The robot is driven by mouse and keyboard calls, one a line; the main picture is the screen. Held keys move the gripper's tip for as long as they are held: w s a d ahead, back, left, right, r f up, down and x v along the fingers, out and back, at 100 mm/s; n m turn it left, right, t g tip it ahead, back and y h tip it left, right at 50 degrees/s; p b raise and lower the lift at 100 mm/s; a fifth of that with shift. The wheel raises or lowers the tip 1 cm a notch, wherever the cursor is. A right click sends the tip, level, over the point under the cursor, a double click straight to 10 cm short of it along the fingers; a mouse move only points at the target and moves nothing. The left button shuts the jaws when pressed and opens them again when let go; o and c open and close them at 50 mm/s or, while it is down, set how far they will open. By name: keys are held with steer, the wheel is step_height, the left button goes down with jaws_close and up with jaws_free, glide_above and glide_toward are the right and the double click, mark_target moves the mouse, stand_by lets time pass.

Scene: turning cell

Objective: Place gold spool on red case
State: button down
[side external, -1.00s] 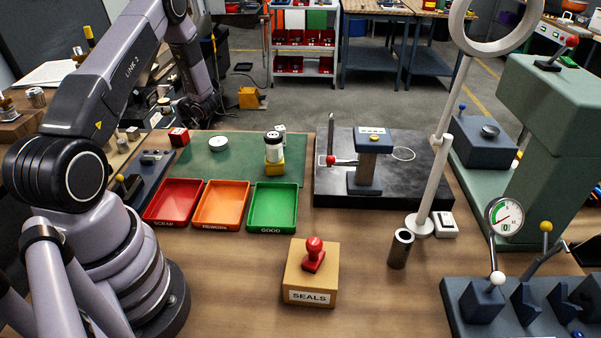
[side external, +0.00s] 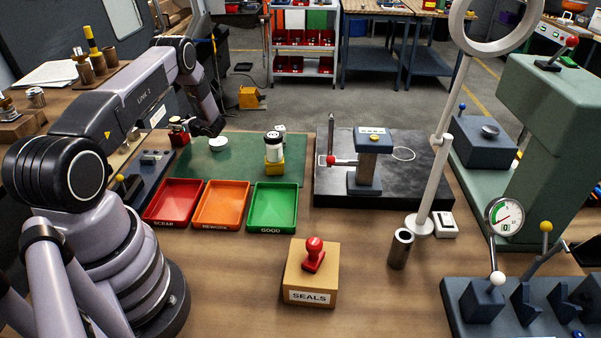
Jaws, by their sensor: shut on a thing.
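The red case (side external: 181,138) is a small red box at the back left corner of the green mat. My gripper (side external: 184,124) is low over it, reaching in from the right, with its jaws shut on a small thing.
A white round piece (side external: 218,143) lies on the green mat (side external: 240,150) close to my wrist. Red (side external: 150,222), orange (side external: 222,228) and green (side external: 272,229) trays line the mat's front.

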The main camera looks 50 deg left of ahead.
steer(key=shift+f, duration=0.1)
steer(key=c, duration=1)
jaws_free()
steer(key=shift+o, duration=0.2)
